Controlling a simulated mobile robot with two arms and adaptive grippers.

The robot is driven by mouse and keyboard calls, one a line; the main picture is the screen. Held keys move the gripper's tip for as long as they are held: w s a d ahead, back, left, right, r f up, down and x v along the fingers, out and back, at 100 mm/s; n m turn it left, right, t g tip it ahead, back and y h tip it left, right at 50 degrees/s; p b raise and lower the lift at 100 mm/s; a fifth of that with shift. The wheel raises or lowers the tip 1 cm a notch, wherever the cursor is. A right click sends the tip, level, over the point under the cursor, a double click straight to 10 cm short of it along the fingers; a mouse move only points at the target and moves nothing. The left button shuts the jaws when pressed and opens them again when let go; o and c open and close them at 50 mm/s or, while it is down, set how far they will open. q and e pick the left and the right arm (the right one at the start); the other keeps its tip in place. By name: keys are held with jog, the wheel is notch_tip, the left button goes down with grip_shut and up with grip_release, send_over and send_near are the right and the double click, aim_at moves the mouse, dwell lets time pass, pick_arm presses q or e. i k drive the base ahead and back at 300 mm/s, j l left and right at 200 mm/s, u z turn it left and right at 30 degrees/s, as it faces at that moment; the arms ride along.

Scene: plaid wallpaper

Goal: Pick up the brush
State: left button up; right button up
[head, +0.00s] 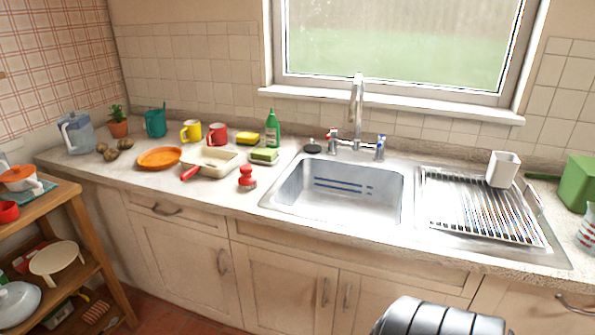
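A small red object with a knob top and a wider round base (247,178) stands on the counter, left of the sink. It looks like a hand-held scrubbing brush, but it is too small to be certain. It is upright, with bare counter around its front and right sides. A grey and black rounded part of my own arm shows at the bottom edge, right of centre. Neither gripper's fingers are in view.
A cream pan with a red handle (213,160) lies left of the red object. A sponge (265,155), green bottle (273,129), mugs and an orange plate (159,158) stand behind and left. The sink (341,187) and dish rack (480,205) are to the right.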

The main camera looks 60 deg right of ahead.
aim_at(247, 180)
jog(key=z, duration=1.45)
